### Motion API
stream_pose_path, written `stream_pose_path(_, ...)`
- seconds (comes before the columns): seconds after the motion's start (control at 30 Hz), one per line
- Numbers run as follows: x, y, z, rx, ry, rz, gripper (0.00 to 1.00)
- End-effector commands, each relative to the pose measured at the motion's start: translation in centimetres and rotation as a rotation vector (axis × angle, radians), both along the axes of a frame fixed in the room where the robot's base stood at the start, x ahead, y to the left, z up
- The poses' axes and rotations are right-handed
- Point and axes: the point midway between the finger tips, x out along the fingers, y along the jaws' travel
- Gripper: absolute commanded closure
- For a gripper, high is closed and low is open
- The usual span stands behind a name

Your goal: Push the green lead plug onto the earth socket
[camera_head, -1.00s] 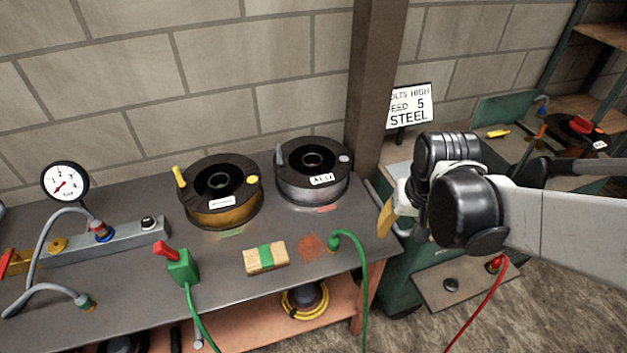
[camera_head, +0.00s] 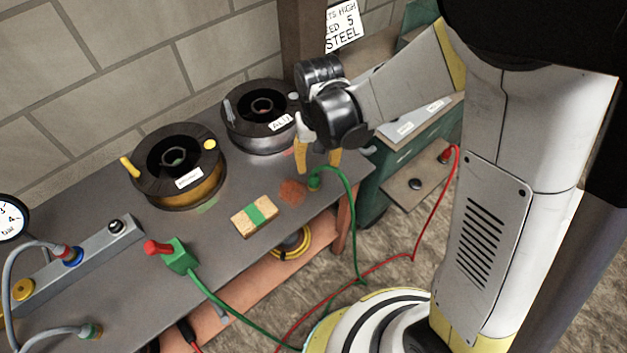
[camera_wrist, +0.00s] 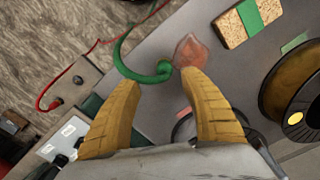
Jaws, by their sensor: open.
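The green lead plug (camera_head: 314,183) sits on the grey bench near its right front corner, with its green cable curving off the edge. My gripper (camera_head: 317,160) is open above it, yellow fingers pointing down. In the wrist view the green plug (camera_wrist: 163,71) lies just ahead of the gap between the open fingertips (camera_wrist: 160,84), and no grip on it shows. A panel on the green machine has a bare dark round socket (camera_head: 415,184), perhaps the earth socket; no label is readable. It also shows in the wrist view (camera_wrist: 56,102).
A red lead plug (camera_head: 445,155) sits in the same panel. Two wire spools (camera_head: 178,166) stand behind. A green clamp (camera_head: 179,256) with a red handle is at the left.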

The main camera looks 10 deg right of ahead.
Motion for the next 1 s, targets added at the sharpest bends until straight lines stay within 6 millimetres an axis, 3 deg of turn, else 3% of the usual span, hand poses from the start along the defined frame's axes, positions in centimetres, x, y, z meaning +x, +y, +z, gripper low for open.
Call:
stream_pose_path(0.03,0.0,0.0,-1.3,0.0,0.0,0.0,0.48)
stream_pose_path(0.2,0.0,0.1,-3.6,0.0,0.0,0.0,0.48)
stream_pose_path(0.67,0.1,0.1,-4.2,0.0,0.0,0.0,0.48)
stream_pose_path(1.0,0.3,0.7,-8.8,0.0,-0.001,0.0,0.48)
